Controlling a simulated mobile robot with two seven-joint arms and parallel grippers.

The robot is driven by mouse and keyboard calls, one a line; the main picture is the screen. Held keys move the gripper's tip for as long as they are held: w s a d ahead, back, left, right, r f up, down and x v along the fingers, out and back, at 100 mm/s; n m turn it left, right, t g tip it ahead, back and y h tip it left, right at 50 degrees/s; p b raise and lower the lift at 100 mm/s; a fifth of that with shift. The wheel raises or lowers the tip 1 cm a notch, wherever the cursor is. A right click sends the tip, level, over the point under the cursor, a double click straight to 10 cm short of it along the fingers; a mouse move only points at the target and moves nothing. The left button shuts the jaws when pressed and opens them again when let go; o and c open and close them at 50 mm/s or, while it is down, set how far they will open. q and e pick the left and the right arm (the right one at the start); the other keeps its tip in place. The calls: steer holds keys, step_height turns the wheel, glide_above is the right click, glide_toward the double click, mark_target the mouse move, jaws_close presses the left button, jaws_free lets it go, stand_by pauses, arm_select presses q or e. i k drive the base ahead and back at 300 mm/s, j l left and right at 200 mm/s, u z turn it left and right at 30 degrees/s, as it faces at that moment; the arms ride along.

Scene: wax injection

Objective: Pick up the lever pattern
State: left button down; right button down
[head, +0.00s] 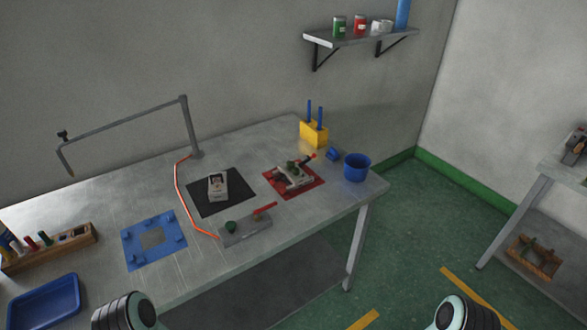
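I cannot tell for sure which object is the lever pattern. A metal block with a green knob and a red handle, a clamp-like fixture (245,232), lies near the front edge of the table. A pale fixture with a green knob and a dark, red-tipped handle (291,178) sits on a red mat (315,186). Parts of both my arms show at the bottom edge. Neither gripper shows.
The metal table (283,131) also carries a blue plate (136,259), a blue tray (44,303), a wooden tool rack (55,250), a yellow holder (314,134) and a blue cup (357,170). A jointed grey arm (188,125) with an orange hose stands at the back.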

mark_target(291, 164)
steer(key=i+l, duration=0.2)
steer(key=l, duration=0.2)
steer(key=i+l, duration=0.2)
steer(key=l, duration=0.2)
steer(key=i+l, duration=0.2)
steer(key=l, duration=0.15)
steer(key=l+u, duration=0.15)
steer(key=u, duration=0.2)
steer(key=i+l+u, duration=0.1)
steer(key=l+u, duration=0.35)
steer(key=u, duration=0.25)
steer(key=i, duration=0.05)
